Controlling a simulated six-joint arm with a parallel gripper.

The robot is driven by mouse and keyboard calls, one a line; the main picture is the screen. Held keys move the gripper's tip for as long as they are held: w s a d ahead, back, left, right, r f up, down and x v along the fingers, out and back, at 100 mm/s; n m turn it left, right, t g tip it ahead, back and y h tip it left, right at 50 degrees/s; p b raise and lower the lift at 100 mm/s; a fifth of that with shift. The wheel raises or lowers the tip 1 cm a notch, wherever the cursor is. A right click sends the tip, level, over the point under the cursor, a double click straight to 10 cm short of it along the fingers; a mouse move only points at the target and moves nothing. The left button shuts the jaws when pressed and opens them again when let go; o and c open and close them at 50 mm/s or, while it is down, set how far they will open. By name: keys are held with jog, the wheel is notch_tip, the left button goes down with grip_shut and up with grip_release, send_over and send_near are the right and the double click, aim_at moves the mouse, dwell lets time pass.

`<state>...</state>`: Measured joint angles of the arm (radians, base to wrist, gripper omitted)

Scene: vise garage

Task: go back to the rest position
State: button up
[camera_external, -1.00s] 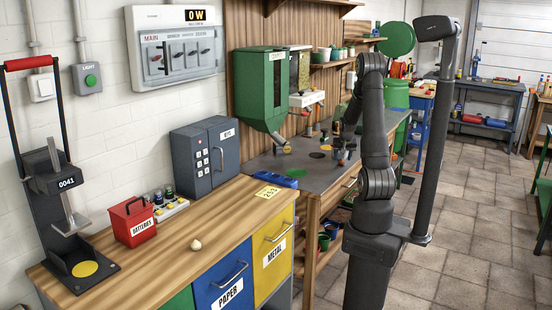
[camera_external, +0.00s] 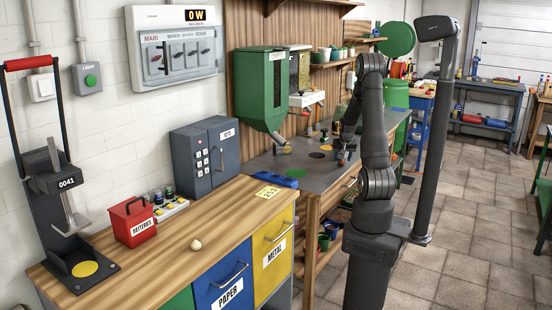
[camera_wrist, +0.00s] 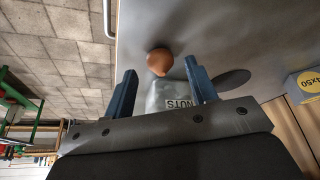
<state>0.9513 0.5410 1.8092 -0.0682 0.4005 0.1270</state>
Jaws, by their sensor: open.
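My gripper (camera_external: 343,157) is over the grey-topped workbench (camera_external: 330,183), near its right part. In the wrist view its two blue fingers (camera_wrist: 160,72) are spread apart. A rounded orange-brown thing (camera_wrist: 159,62) shows near the fingertips, beside the container. No gap closes on either one. Whether the fingers touch the container cannot be told.
Coloured discs lie on the bench top, one green (camera_external: 293,168). A dark post (camera_external: 436,130) stands right of my arm.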

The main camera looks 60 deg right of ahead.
jog(key=v, duration=1)
jog(key=x, duration=1.2)
notch_tip(320, 180, up, 4)
jog(key=shift+r, duration=0.15)
jog(key=s+d+r, duration=0.1)
jog(key=s+r, duration=0.5)
jog(key=s, duration=0.5)
jog(key=w+a+r+n+t, duration=0.1)
jog(key=w+a+n, duration=0.2)
jog(key=w+a, duration=2.1)
jog(key=w, duration=0.3)
jog(key=shift+r+y, duration=0.3)
jog(key=shift+y, duration=0.1)
